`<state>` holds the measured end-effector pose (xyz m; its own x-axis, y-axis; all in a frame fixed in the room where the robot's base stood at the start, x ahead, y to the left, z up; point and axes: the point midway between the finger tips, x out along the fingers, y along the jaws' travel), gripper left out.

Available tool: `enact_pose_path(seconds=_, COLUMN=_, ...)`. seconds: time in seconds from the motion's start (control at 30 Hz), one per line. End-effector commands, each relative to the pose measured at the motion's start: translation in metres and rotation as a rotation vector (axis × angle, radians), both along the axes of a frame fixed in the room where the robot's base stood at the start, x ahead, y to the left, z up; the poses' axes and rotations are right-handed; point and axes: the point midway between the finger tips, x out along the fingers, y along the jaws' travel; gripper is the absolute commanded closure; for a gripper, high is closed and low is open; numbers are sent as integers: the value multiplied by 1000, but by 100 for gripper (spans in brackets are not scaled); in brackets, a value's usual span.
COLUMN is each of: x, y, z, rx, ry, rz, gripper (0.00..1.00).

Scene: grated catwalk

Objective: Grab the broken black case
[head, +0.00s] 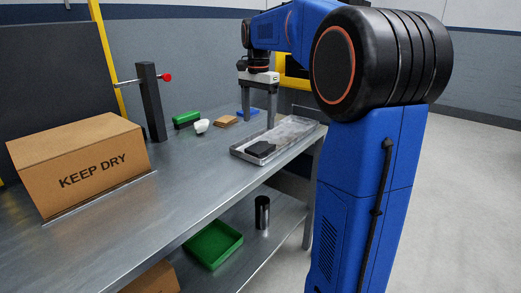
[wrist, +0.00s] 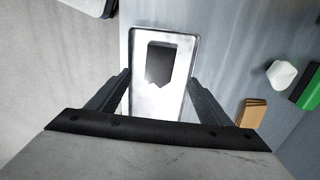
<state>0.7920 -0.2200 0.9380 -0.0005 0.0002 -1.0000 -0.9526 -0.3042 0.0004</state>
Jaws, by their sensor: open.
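The black case (head: 262,148) lies flat in a shallow metal tray (head: 283,139) near the front edge of the workbench. In the wrist view the case (wrist: 160,62) shows a jagged, pointed end on the side toward my gripper; the tray (wrist: 191,34) surrounds it. My gripper (head: 257,122) points down above the tray, open and empty. In the wrist view its two fingers (wrist: 159,82) stand apart, left and right, with the case between and beyond them. The case is not touched by either finger, as far as I can see.
A cardboard box (head: 85,165) marked KEEP DRY and a dark post (head: 152,102) stand left on the bench. A green block (head: 187,118), white piece (head: 202,126), tan stack (head: 225,121) and blue item (head: 246,113) lie behind the tray. The bench middle is clear.

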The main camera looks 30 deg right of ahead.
Motion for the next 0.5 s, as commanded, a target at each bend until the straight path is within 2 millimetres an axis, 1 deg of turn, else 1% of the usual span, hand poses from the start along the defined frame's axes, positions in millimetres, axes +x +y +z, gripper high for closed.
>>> enact_pose_path(seconds=0.03, x=0, y=0, z=-9, rx=0, ry=2, rz=0, gripper=27)
enact_pose_path(seconds=0.2, x=0, y=0, z=-34, rx=1, ry=1, rz=0, gripper=27)
enact_pose_path(seconds=0.5, x=0, y=-2, z=-54, rx=0, ry=1, rz=0, gripper=27)
